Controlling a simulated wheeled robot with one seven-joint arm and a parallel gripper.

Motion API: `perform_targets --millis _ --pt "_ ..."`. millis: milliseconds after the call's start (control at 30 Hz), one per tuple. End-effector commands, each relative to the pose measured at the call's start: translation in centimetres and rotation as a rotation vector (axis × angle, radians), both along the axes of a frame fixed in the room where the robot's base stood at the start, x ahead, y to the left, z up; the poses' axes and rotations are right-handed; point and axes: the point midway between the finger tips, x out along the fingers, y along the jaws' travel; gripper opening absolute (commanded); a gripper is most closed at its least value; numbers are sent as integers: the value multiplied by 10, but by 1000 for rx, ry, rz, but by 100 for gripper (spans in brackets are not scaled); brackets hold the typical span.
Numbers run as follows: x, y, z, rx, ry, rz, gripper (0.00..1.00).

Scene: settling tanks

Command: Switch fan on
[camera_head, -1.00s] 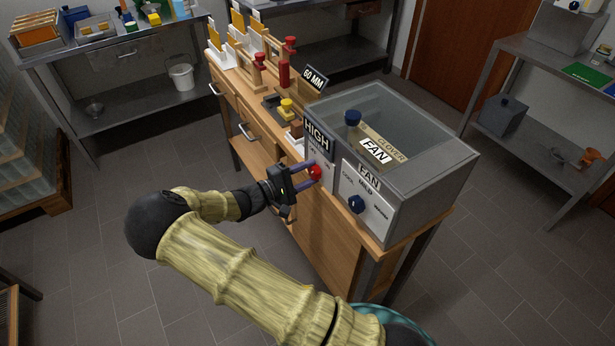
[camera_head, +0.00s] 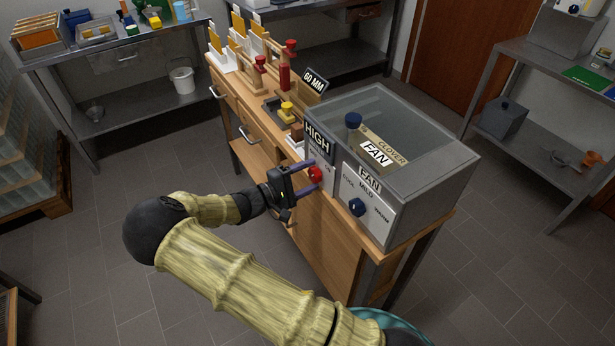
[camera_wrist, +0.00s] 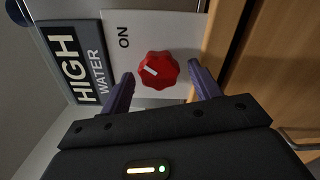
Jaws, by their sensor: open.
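The cabinet stands on a wooden bench (camera_head: 328,245) with drawer handles along its front. Several red-topped stands and a 60 MM sign (camera_head: 314,82) stand behind it to the left. Metal shelving (camera_head: 535,150) is at the right. The floor (camera_head: 160,160) left of my arm is clear.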

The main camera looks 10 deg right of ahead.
Motion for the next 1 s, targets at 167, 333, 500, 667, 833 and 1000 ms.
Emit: perform_targets --millis 167,333,500,667,833,1000 --pt "-2 10 0 0 0 3 63" --pt "-10 36 -1 2 -1 5 63" --pt "-21 68 -1 2 -1 6 63" --pt "-31 99 -2 3 -1 5 63" --pt "-41 131 -2 2 -1 5 63" --pt "-50 157 -1 1 -1 4 63"
